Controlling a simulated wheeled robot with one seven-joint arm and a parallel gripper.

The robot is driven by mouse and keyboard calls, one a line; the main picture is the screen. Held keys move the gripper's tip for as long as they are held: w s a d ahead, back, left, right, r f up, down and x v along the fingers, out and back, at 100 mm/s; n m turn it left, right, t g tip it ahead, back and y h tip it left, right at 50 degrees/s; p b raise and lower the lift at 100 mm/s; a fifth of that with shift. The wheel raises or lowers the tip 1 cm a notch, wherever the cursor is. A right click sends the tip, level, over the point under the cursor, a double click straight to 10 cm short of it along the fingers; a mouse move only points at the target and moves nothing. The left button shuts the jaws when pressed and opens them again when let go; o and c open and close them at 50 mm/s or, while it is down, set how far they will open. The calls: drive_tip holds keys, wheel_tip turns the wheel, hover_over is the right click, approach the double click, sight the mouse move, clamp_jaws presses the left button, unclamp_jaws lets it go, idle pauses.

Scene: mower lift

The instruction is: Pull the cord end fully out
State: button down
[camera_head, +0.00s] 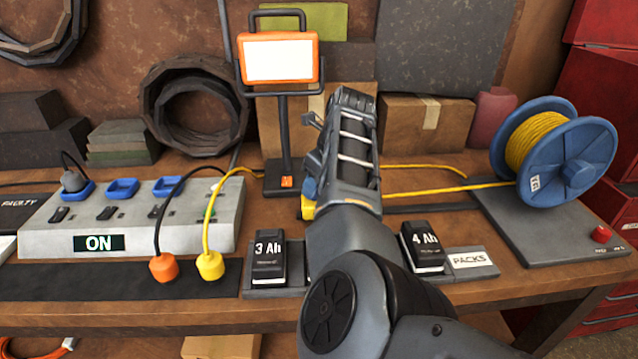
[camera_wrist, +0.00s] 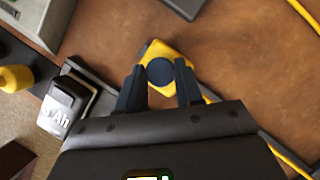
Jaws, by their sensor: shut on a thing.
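In the wrist view my gripper (camera_wrist: 160,70) is shut on a yellow cord end (camera_wrist: 168,49) with a round dark blue face. In the head view my gripper is partly hidden by my arm; a bit of the yellow cord end (camera_head: 308,208) shows beside it, over the bench. The yellow cord (camera_head: 440,188) runs from behind my arm to the right, to the blue reel (camera_head: 587,150), where many turns are still wound. I cannot tell how taut the cord is.
A power strip (camera_head: 130,215) marked ON stands at left, with orange (camera_head: 163,268) and yellow (camera_head: 210,266) plugs before it. Battery packs marked 3 Ah (camera_head: 269,262) and 4 Ah (camera_head: 422,250) flank my arm. A work lamp (camera_head: 278,61) stands behind. A red button (camera_head: 601,234) is right.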

drive_tip(key=c, duration=0.8)
unclamp_jaws()
drive_tip(key=shift+a, duration=0.35)
drive_tip(key=shift+o, duration=0.2)
drive_tip(key=shift+d+r, duration=0.2)
drive_tip(key=shift+r, duration=0.3)
drive_tip(key=v, duration=0.6)
drive_tip(key=shift+s+r+b, duration=0.25)
drive_tip(key=shift+r+b, duration=0.05)
drive_tip(key=shift+r, duration=0.1)
